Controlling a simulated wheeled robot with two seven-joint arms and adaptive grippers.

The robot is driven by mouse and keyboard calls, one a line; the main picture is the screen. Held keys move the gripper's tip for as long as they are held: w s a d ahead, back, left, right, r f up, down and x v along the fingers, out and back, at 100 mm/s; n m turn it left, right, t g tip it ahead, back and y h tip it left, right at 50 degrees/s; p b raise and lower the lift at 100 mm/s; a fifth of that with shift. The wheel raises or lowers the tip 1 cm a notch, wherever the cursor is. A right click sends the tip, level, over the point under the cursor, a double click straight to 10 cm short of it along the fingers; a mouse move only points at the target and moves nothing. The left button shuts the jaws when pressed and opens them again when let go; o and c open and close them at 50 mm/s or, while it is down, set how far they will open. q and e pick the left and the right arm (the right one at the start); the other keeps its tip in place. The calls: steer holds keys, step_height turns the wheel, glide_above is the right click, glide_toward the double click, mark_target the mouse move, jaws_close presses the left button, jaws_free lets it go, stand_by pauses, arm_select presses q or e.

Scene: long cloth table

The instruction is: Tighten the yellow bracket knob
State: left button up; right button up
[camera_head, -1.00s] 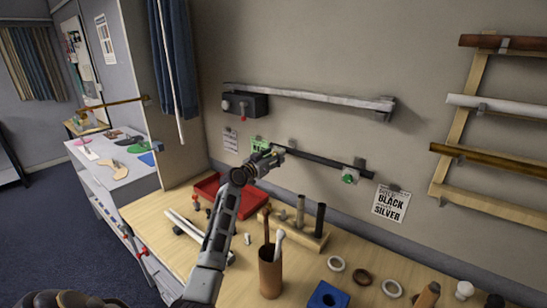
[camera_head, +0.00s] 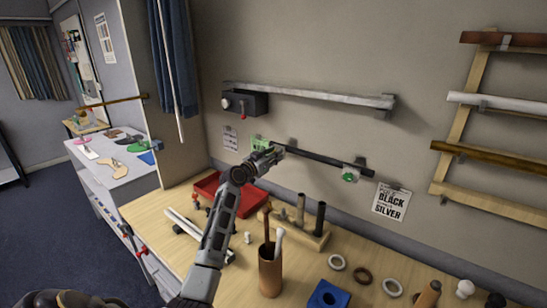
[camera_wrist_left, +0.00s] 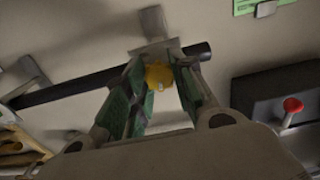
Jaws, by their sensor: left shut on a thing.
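The yellow bracket knob (camera_wrist_left: 158,76) shows in the left wrist view between the fingertips of my left gripper (camera_wrist_left: 160,85). The fingers are shut on it. The knob sits under a grey wall bracket (camera_wrist_left: 154,32) that carries one end of a black rod (camera_wrist_left: 80,86). In the head view my left gripper (camera_head: 274,153) reaches up to the left end of the black rod (camera_head: 322,158) and hides the yellow knob. A green knob (camera_head: 349,177) sits at the rod's right bracket. My right gripper is not in view.
A dark box with a red knob (camera_head: 243,103) and a grey rail (camera_head: 310,95) are on the wall above. Below, the table holds a red tray (camera_head: 247,207), a wooden peg block (camera_head: 315,240), a brown cup (camera_head: 270,277), a blue block (camera_head: 327,297) and several rings.

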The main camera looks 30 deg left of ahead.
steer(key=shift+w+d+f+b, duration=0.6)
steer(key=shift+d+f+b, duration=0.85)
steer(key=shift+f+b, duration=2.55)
arm_select(q)
steer(key=shift+d+f+m+p, duration=0.1)
steer(key=shift+m+p, duration=0.95)
steer(key=shift+m, duration=3.45)
steer(key=shift+d+f+m+p, duration=0.1)
steer(key=shift+m+p, duration=0.9)
steer(key=shift+m, duration=3.5)
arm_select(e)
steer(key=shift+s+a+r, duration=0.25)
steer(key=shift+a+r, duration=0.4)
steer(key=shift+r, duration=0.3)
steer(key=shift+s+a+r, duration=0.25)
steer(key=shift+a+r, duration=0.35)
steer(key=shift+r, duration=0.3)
